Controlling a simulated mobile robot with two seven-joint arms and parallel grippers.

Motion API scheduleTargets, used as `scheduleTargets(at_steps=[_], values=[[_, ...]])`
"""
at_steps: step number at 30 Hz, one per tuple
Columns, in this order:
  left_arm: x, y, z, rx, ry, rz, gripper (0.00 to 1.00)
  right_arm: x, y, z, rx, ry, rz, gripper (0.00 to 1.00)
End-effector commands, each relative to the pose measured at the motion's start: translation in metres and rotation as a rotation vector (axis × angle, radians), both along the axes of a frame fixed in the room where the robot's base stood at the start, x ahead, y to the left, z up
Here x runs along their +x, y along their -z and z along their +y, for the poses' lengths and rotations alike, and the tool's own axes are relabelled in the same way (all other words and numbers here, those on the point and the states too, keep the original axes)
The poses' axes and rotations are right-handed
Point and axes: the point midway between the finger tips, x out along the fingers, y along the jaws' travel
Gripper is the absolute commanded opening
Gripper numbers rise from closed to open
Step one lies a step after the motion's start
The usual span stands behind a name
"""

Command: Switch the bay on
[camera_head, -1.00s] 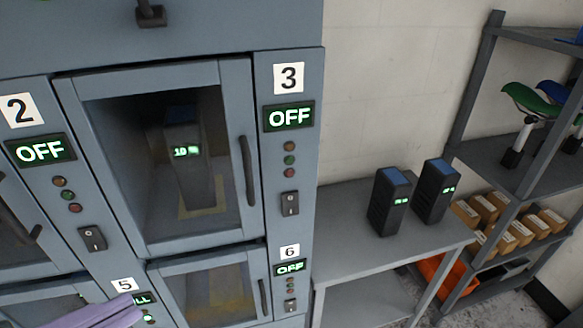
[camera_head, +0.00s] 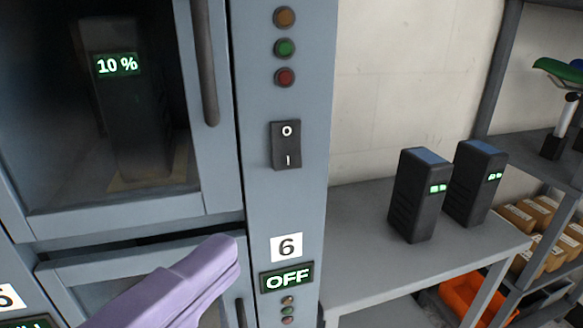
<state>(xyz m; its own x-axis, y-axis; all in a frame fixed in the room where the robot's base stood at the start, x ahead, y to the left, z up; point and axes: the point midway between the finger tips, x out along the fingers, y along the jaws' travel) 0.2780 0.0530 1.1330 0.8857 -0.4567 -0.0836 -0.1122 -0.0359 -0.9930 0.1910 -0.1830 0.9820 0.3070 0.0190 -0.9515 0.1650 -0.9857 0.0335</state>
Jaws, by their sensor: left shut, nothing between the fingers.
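The dark rocker switch (camera_head: 286,145) of the upper bay, marked O and I, sits on the grey panel below an orange, a green and a red lamp. Behind the closed glass door of that bay (camera_head: 113,210) stands a battery (camera_head: 122,110) reading 10 %. My left gripper (camera_head: 228,250), pale purple, comes in from the lower left, shut and empty. It is below and left of the switch, apart from it, in front of the bay 6 door. My right gripper is not in view.
Bay 6 has a display reading OFF (camera_head: 287,279). The upper bay's door handle (camera_head: 205,65) is left of the switch. Two dark batteries (camera_head: 418,195) (camera_head: 474,183) stand on a grey table (camera_head: 360,270) at right. A shelf (camera_head: 520,150) holds saddles and boxes.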

Motion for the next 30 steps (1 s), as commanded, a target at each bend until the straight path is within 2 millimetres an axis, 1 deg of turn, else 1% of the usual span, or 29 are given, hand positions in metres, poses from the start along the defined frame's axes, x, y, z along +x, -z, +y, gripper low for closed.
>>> scheduleTargets(at_steps=[9,14,17,27,30], values=[[0.001,-0.001,-0.001,-0.001,-0.001,0.002,0.0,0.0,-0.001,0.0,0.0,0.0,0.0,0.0],[0.014,-0.001,-0.006,-0.002,-0.002,-0.001,0.0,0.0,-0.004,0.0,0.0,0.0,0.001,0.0],[0.028,0.0,-0.014,-0.003,-0.002,0.0,0.0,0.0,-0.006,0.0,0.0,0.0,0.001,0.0],[0.091,0.006,-0.047,-0.003,-0.001,0.001,0.0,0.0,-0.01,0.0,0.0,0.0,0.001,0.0],[0.106,0.009,-0.04,0.003,-0.001,0.001,0.0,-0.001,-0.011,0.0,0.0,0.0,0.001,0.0]])
